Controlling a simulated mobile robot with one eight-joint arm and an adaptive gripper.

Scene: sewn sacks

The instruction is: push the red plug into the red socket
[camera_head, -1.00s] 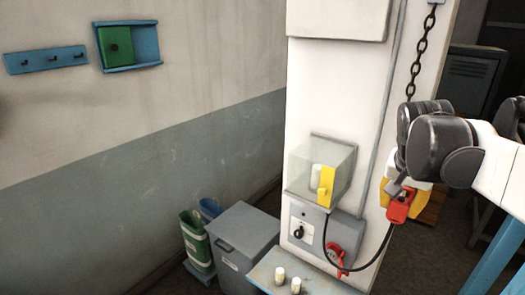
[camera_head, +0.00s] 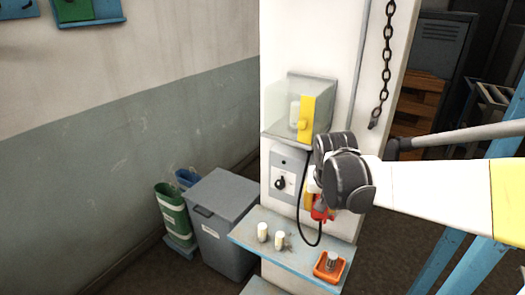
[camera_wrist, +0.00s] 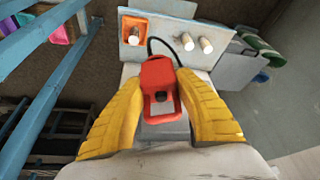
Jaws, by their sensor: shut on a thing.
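The red plug (camera_head: 320,210) is held between the yellow fingers of my gripper (camera_head: 311,197), in front of the wall panel's right side. In the wrist view the red plug (camera_wrist: 158,76) shows between the two yellow fingers of my gripper (camera_wrist: 160,82). A black cable (camera_head: 304,225) loops below the panel. The red socket cannot be made out apart from the plug; my gripper and the plug cover the spot on the panel's right. I cannot tell whether the plug touches the socket.
A grey panel (camera_head: 288,165) with a black knob is on the white pillar. Above it is a clear box with a yellow strip (camera_head: 307,118). Below, a blue shelf (camera_head: 247,238) carries two pale cylinders (camera_head: 279,238) and an orange tray (camera_head: 317,275). A chain (camera_head: 386,75) hangs at right.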

